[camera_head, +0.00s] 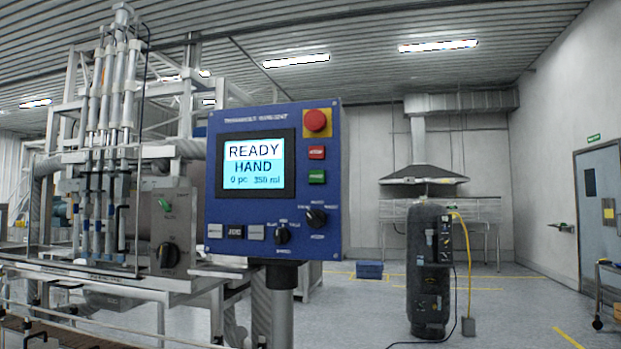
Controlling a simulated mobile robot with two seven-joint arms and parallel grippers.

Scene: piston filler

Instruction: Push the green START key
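The panel's screen (254,165) reads READY, HAND, 0 pc and 350 ml. Neither of my grippers is in view.
The panel stands on a grey post (281,306). The filler machine (110,160) with its upright tubes fills the left. Rotary knobs (316,217) sit low on the panel. A black cylindrical unit (429,270) stands on the floor at right. The floor between is clear.

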